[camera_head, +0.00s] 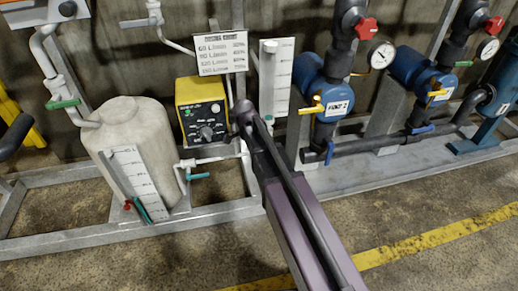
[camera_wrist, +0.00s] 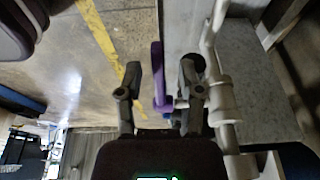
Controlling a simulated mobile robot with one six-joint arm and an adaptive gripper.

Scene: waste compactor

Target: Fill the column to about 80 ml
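In the head view a clear column with a white graduated scale panel (camera_head: 281,75) stands upright right of the yellow dosing pump (camera_head: 203,110). My arm crosses in front of the column's lower part; I cannot read a liquid level. In the wrist view my gripper (camera_wrist: 160,75) is open, its two fingers apart. A purple valve handle (camera_wrist: 157,75) shows between the fingers, nearer the right one; I cannot tell whether it touches. A light pipe (camera_wrist: 222,100) runs just right of the right finger. In the head view my gripper is hidden behind my arm.
A whitish tank (camera_head: 130,140) with its own scale board (camera_head: 135,180) stands at left. A teal-handled valve (camera_head: 197,176) sits on the pipe beside it. Blue pumps (camera_head: 325,95) with yellow and blue handles stand at right. The front floor is clear.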

